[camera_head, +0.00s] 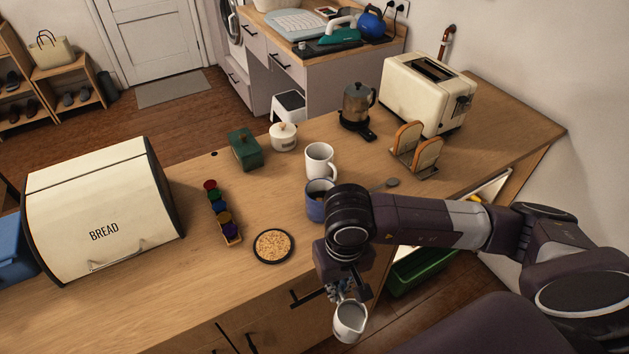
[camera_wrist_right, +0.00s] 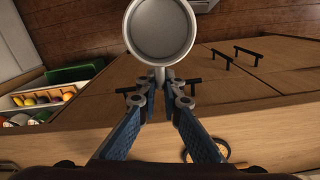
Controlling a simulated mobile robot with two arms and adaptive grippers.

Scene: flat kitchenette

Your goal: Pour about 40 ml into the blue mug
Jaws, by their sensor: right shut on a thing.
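The blue mug (camera_head: 316,203) stands upright on the counter, partly hidden behind my right wrist. My right gripper (camera_head: 343,292) is beyond the counter's front edge, below and to the right of the mug in the head view. It is shut on the handle of a small pale jug (camera_head: 349,321). In the right wrist view, the fingers (camera_wrist_right: 161,88) pinch the handle and the jug (camera_wrist_right: 161,30) shows its round rim and a plain grey inside. I cannot tell what liquid is in it. My left gripper is not in view.
A white mug (camera_head: 319,161) stands just behind the blue mug. A round trivet (camera_head: 273,246), a capsule rack (camera_head: 219,213) and a bread bin (camera_head: 103,211) are to the left. A toast rack (camera_head: 415,152), toaster (camera_head: 428,92) and kettle (camera_head: 357,105) stand behind right.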

